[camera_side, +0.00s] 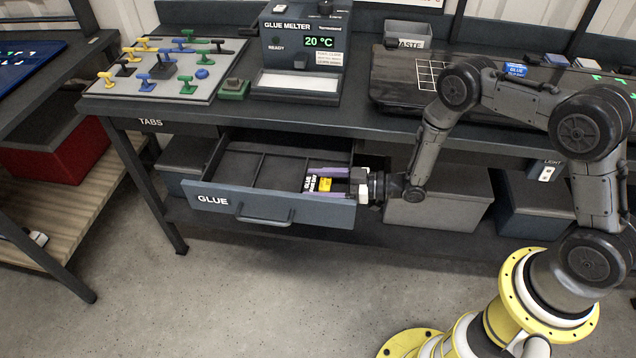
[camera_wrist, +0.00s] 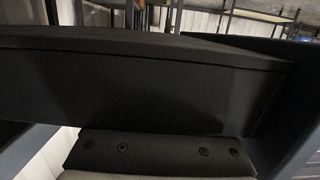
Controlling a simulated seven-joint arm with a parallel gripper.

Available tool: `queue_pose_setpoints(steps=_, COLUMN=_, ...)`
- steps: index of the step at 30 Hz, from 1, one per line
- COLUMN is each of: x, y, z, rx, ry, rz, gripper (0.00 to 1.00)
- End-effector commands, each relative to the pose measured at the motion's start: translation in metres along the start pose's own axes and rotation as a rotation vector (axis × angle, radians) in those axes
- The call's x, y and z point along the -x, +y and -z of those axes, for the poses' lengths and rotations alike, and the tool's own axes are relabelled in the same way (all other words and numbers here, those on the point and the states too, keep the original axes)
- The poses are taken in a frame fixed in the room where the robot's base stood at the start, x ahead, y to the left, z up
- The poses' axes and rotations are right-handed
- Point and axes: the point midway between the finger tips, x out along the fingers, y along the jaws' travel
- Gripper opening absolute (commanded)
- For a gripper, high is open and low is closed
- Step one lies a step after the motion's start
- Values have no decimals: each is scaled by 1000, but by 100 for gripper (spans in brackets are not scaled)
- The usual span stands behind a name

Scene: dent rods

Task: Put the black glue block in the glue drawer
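The glue drawer (camera_side: 225,199), with a dark front marked GLUE, is pulled out under the bench in the side view. Its inside is split into compartments by thin dividers. The black glue block (camera_side: 311,184), with white lettering and a yellow label, is in the right-hand part of the drawer. My gripper (camera_side: 322,184) reaches in from the right with its purple fingers on either side of the block, apparently shut on it. Whether the block touches the drawer floor is not clear. The wrist view shows mostly a dark panel and a bolted dark part; the block is not recognisable there.
The bench edge (camera_side: 330,114) overhangs the back of the drawer. The glue melter (camera_side: 297,55) and a board of coloured tabs (camera_side: 172,70) stand on the bench. Grey bins (camera_side: 440,205) sit on the shelf below. The drawer's left and middle compartments look empty.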

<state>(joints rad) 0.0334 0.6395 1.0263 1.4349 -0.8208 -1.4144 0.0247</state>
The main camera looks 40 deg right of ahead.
Motion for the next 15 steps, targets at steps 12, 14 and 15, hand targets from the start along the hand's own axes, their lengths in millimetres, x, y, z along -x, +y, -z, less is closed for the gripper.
queue_pose_setpoints(steps=12, x=49, y=-3, z=1, rx=-13, ry=-32, rz=-3, gripper=89)
queue_pose_setpoints(steps=14, x=62, y=-3, z=2, rx=-14, ry=-30, rz=-3, gripper=89)
queue_pose_setpoints(steps=15, x=71, y=-3, z=2, rx=-12, ry=-29, rz=-4, gripper=89)
